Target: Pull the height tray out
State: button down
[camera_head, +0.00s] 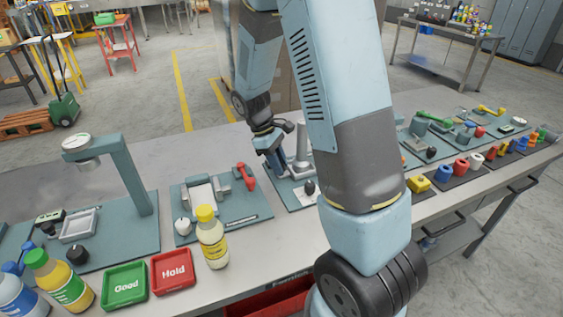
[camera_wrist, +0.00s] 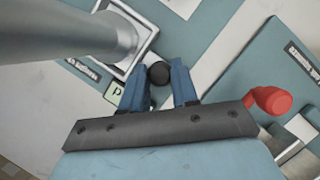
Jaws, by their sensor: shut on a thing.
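In the wrist view, the two blue fingers of my gripper (camera_wrist: 160,88) are shut on a small round black knob (camera_wrist: 158,73). The knob sits close to a square, light-rimmed tray (camera_wrist: 150,22), which stands beside a thick grey post (camera_wrist: 70,32). How the knob joins the tray is hidden by the fingers. In the head view, my gripper (camera_head: 272,158) is low over a teal station plate beside a grey upright post (camera_head: 301,148); the knob in its fingers cannot be made out there. Another black knob (camera_head: 309,187) stands in front.
A red handle (camera_head: 246,176) is left of my gripper, on the neighbouring plate. A yellow-capped bottle (camera_head: 212,240), a green Good tray (camera_head: 125,284) and a red Hold tray (camera_head: 173,270) stand nearer. A dial-gauge stand (camera_head: 132,172) is at left. Coloured pieces line the bench right.

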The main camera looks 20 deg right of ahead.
jog(key=shift+w+a, duration=0.1)
jog(key=shift+a, duration=0.45)
jog(key=c, duration=0.9)
grip_release()
jog(key=shift+o, duration=0.2)
jog(key=shift+r, duration=0.15)
jog(key=v, duration=1.3)
jog(key=shift+r, duration=0.25)
